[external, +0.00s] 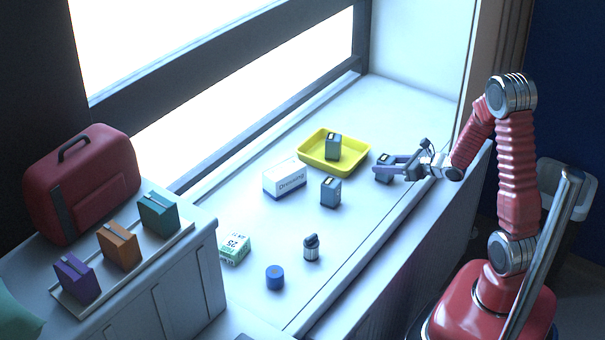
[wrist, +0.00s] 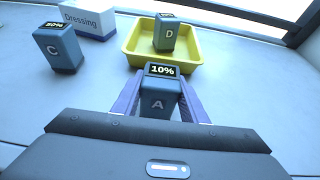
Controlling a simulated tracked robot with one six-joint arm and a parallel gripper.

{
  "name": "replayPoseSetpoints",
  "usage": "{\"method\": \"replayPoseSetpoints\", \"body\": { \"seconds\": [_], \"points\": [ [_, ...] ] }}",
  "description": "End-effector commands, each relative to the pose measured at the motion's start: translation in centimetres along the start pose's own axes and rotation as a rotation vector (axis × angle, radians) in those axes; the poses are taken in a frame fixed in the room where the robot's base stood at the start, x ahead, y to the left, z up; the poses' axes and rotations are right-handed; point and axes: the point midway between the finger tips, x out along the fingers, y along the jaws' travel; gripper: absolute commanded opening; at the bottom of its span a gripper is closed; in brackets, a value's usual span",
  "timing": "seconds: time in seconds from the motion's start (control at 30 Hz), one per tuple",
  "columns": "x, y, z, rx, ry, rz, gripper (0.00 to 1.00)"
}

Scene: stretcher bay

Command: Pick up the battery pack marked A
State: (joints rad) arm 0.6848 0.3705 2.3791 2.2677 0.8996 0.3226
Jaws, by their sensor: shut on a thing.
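The battery pack marked A (wrist: 158,103) is a grey-blue block with a dark top display reading 10%. My gripper (wrist: 158,100) is shut on it, one purple-grey finger on each side. In the external view my gripper (external: 391,167) holds pack A (external: 383,174) near the right edge of the white ledge, to the right of the yellow tray. I cannot tell whether the pack touches the ledge.
Pack D (wrist: 165,35) stands in the yellow tray (wrist: 133,48). Pack C (wrist: 60,50) stands on the ledge near a Dressing box (external: 284,180). A green-white box (external: 234,248), blue cylinder (external: 275,278) and dark bottle (external: 311,248) stand nearer the camera.

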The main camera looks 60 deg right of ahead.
Motion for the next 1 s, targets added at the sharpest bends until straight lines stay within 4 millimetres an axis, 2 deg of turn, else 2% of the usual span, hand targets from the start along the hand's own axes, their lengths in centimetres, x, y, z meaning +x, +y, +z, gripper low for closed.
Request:
{"method": "replayPoseSetpoints", "body": {
  "seconds": [0.13,0.57,0.77,1.0],
  "points": [
    [0.0,0.0,0.0,0.0,0.0,0.0,0.02],
    [-0.2,0.0,0.8,-0.003,-0.004,0.0,0.02],
    [-1.0,0.0,2.5,-0.003,-0.005,-0.001,0.02],
    [-2.3,-0.1,5.8,-0.005,-0.006,-0.001,0.02]
  ]
}}
